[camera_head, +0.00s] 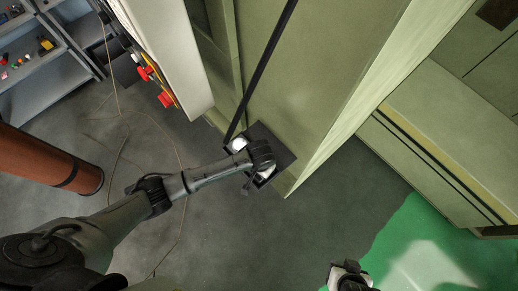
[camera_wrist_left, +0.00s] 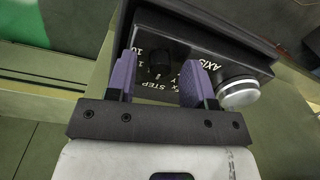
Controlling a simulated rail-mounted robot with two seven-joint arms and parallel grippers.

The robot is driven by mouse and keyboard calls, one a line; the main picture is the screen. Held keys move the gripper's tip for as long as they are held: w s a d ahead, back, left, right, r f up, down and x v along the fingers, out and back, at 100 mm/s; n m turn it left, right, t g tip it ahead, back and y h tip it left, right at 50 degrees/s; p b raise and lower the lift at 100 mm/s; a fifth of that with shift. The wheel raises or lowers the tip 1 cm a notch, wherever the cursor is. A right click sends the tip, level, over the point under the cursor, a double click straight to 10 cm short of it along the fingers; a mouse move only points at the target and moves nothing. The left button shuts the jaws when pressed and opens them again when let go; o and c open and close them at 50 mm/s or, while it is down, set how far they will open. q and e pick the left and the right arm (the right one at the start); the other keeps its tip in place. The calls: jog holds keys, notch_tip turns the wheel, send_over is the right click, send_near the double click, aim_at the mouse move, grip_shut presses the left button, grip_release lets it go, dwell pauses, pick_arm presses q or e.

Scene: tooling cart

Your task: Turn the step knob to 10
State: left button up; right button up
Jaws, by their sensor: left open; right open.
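The black control box (camera_head: 270,137) hangs at the lower edge of the green cabinet in the head view. In the left wrist view the box (camera_wrist_left: 200,35) bears white lettering, including "STEP", "AXIS" and "10". The small black step knob (camera_wrist_left: 161,70) sits beside the "10" and "STEP" marks; where it points is too dark to tell. My left gripper (camera_wrist_left: 158,82) is open, its two purple fingers on either side of the step knob, with visible gaps. My right gripper (camera_head: 349,277) is open at the bottom edge of the head view, away from the box.
A silver round knob (camera_wrist_left: 239,93) stands just right of the right finger. A black strap (camera_head: 262,75) runs up from the box. The green cabinet (camera_head: 310,70) rises behind it. Red buttons (camera_head: 146,73), an orange-brown column (camera_head: 50,160) and shelves (camera_head: 40,65) are at left.

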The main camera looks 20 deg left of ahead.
pick_arm(q)
jog(key=shift+f, duration=0.2)
jog(key=shift+c, duration=0.5)
grip_shut()
